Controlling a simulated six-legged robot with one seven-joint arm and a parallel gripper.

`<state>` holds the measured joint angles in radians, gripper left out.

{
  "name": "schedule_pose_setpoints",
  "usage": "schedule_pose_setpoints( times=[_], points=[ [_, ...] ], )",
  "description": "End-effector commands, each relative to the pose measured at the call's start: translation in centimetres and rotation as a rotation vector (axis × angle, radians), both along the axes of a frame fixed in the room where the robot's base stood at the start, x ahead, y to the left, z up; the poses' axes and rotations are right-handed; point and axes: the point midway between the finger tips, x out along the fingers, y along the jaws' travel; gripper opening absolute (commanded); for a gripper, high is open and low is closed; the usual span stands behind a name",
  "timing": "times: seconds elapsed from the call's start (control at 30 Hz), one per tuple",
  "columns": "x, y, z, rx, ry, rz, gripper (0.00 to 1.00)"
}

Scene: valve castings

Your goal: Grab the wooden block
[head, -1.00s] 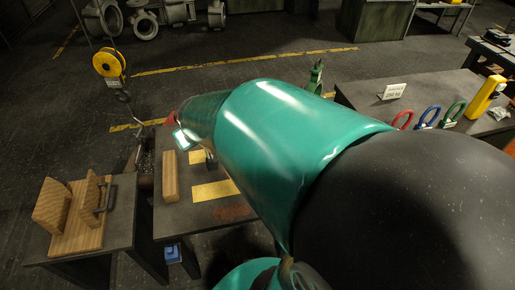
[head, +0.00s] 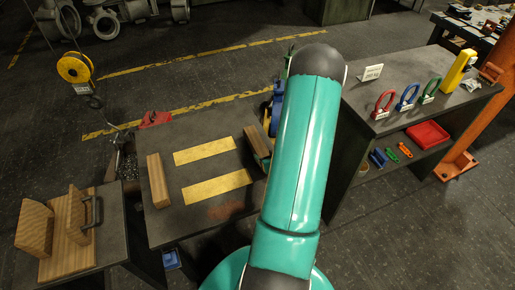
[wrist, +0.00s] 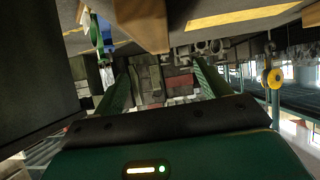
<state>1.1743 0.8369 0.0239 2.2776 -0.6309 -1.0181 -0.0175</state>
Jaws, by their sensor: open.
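A wooden block (head: 257,142) lies near the right end of the dark table (head: 215,225), partly hidden by my green arm. In the wrist view a brown wooden block (wrist: 140,22) shows at the top, close ahead and above the gap between my fingers. A second long wooden block (head: 158,181) lies at the table's left edge, beside the yellow strips. My gripper (wrist: 165,72) is open, its two green fingers spread with nothing held between them. In the head view my arm hides most of the gripper.
Yellow strips (head: 205,150) mark the table between the blocks. A wooden piece with a handle (head: 80,215) stands on the left side table. A blue object (head: 277,103) is just behind the near block. The right bench (head: 400,60) holds coloured shackles and a yellow device.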

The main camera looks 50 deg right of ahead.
Motion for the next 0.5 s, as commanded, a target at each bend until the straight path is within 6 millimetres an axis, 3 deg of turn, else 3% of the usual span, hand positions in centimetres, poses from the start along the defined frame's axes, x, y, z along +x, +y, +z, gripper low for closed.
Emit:
schedule_pose_setpoints(
  times=[0.17, 0.5],
  points=[
    [0.0, -0.6, -1.2, 0.004, -0.030, -0.016, 0.75],
    [4.8, -3.4, -4.1, 0.004, -0.028, -0.018, 0.75]
  ],
)
